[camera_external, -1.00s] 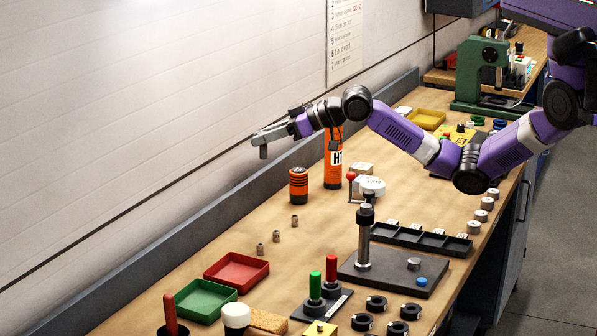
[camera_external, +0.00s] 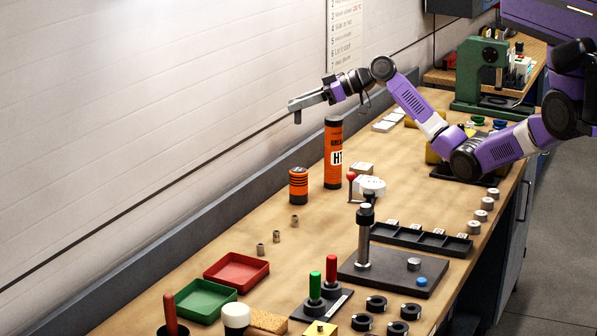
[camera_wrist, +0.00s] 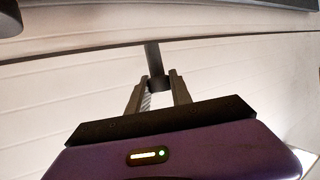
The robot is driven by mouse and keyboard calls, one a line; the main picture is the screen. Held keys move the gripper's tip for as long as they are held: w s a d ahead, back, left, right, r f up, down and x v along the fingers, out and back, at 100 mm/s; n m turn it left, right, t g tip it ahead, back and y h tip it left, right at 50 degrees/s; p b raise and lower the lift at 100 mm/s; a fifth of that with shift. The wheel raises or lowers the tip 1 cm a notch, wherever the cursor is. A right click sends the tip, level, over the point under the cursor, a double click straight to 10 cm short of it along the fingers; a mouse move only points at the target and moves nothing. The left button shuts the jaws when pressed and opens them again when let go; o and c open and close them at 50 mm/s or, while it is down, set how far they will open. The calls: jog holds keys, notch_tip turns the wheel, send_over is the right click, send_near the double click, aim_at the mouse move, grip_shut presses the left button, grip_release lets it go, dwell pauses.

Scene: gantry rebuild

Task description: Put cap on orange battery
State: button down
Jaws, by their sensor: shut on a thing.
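My gripper (camera_external: 296,105) is shut on a small dark grey piece (camera_external: 297,117), which hangs below the fingertips, well above the bench. The wrist view shows a dark piece (camera_wrist: 156,84) between the fingertips; whether it is the cap I cannot tell. A short orange cylinder with black bands and a dark top (camera_external: 298,186) stands upright on the bench, below the gripper and apart from it. A taller orange tube (camera_external: 333,155) with a dark top and lettering on a white label stands behind it to the right. Which one is the orange battery is not certain.
Small metal pieces (camera_external: 276,237) stand in front of the short cylinder. Red (camera_external: 237,271) and green (camera_external: 207,300) trays lie at the front left. A metal post on a dark base (camera_external: 363,245) stands right of centre. A low rear ledge (camera_external: 245,195) runs along the wall.

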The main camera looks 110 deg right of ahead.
notch_tip(320, 180, down, 13)
jog(key=shift+r+p, duration=0.1)
jog(key=shift+p, duration=0.65)
jog(key=shift+f, duration=0.25)
jog(key=c, duration=1.2)
grip_release()
jog(key=shift+o, duration=0.3)
jog(key=shift+r, duration=0.1)
jog(key=shift+r, duration=0.2)
jog(key=b+v, duration=0.1)
jog(key=v, duration=1.1)
jog(key=shift+b, duration=0.3)
jog(key=shift+f, duration=0.1)
